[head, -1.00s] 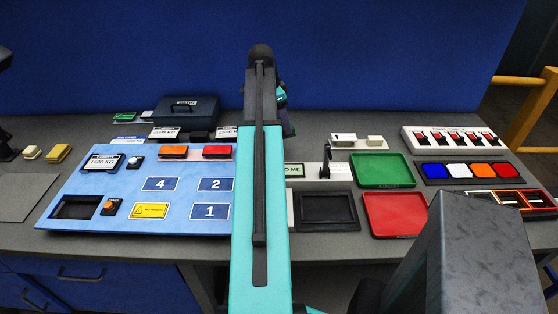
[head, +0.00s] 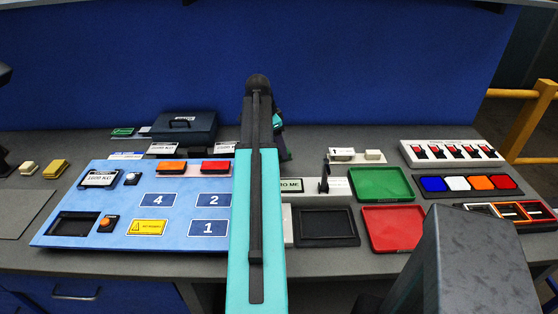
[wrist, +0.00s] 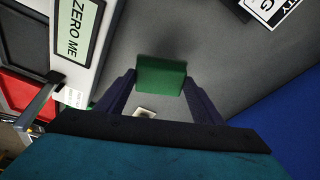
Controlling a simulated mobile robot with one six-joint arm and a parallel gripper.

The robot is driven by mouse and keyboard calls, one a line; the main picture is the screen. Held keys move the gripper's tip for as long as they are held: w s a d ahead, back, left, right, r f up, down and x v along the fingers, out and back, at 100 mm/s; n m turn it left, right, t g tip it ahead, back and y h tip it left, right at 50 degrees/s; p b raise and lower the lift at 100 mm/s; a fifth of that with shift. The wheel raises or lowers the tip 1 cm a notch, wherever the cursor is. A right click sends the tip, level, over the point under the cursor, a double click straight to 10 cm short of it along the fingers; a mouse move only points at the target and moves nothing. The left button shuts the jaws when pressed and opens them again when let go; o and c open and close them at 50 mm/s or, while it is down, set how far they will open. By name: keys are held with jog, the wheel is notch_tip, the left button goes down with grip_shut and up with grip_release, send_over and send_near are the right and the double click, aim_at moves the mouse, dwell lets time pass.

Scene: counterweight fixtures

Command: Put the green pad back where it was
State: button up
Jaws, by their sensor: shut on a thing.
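The green pad (wrist: 160,75) is a small green block held between the fingertips of my gripper (wrist: 160,84) in the wrist view. The gripper is shut on it, over a grey surface beside the white "ZERO ME" panel. I cannot tell whether the pad touches the surface. In the head view my own arm hides most of the gripper and pad. The head view shows a green tray (head: 381,184) and a small flat green item (head: 122,132) at the back left.
The "ZERO ME" panel (wrist: 85,35) and its lever (head: 324,178) stand close to the gripper. A red tray (head: 393,228), a black tray (head: 326,224) and colored buttons (head: 470,184) lie right. A blue board (head: 120,205) and dark case (head: 184,126) lie left. The blue wall (head: 380,70) is behind.

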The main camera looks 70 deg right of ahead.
jog(key=shift+f, duration=1.5)
jog(key=shift+f+p, duration=0.1)
jog(key=shift+p, duration=0.25)
jog(key=shift+f+p, duration=0.45)
jog(key=shift+f, duration=1.3)
jog(key=shift+f, duration=0.2)
jog(key=o, duration=0.9)
jog(key=shift+o, duration=0.2)
jog(key=shift+r, duration=0.15)
jog(key=b+v, duration=0.2)
jog(key=v, duration=1)
jog(key=shift+b, duration=0.3)
